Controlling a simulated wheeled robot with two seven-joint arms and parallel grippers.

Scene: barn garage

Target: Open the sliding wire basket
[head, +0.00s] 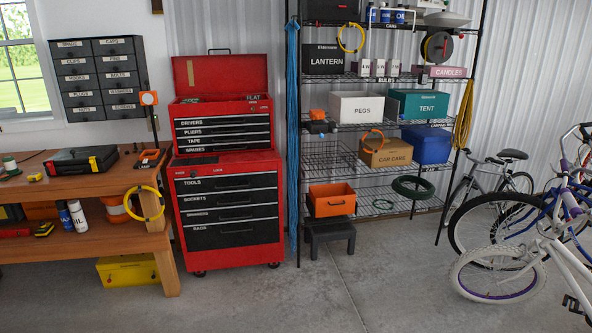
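The wire basket (326,158) is in the left part of the black wire shelving rack, in the bay below the orange and black item and above the orange bin. It looks like a dark mesh box, and its front seems roughly in line with the shelf edge. I cannot tell from here how far out it sits. Neither of my grippers is in view.
An orange bin (331,207) sits below the basket, with a dark step stool (330,238) on the floor under it. A red tool chest (229,213) stands left of the rack, bicycles (510,235) to the right. The concrete floor in front (390,290) is clear.

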